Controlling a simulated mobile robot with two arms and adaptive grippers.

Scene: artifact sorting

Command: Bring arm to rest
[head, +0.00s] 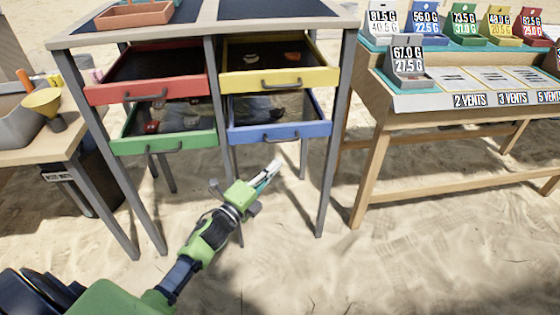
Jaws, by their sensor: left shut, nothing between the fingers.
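My left gripper (268,175) is at the end of my green and dark arm, in the middle of the head view. It is shut with nothing held, in front of and below the blue drawer (281,131). It appears apart from the drawer. The arm comes in from the lower left. My right gripper is not in view.
The drawer table has red (150,91), yellow (279,79), green (163,143) and blue drawers, all pulled out. A wooden stand (372,165) with weight cards is at right. A side table (60,150) with a yellow funnel (42,101) is at left. Sand in front is clear.

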